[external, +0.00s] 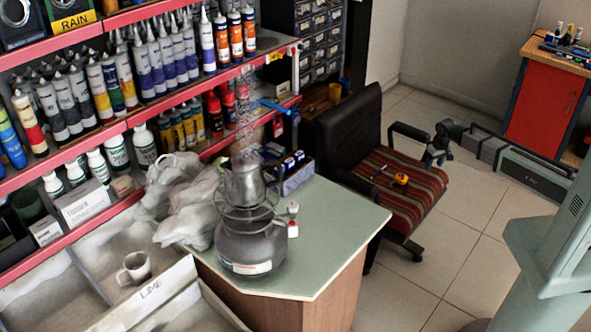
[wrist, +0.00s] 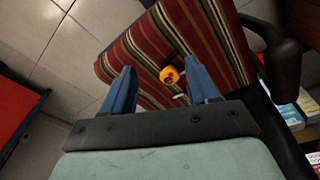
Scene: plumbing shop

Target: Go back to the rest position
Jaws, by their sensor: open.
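My gripper (wrist: 159,66) shows in the wrist view with its two blue fingers apart and nothing between them. It is above the red striped seat of the black chair (wrist: 125,48). A small orange round item (wrist: 169,75) on the seat appears between the fingertips in the picture, apart from them. In the external view the chair (external: 345,135) stands right of the counter, with the orange item (external: 401,179) on its seat.
A green-topped counter (external: 335,235) holds a grey metal jug (external: 245,245) and plastic bags (external: 185,195). Shelves of bottles and tubes fill the left. A red cabinet (external: 545,105) stands at the back right. The chair's armrest (wrist: 285,62) is right of my fingers. Tiled floor (external: 440,255) is open.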

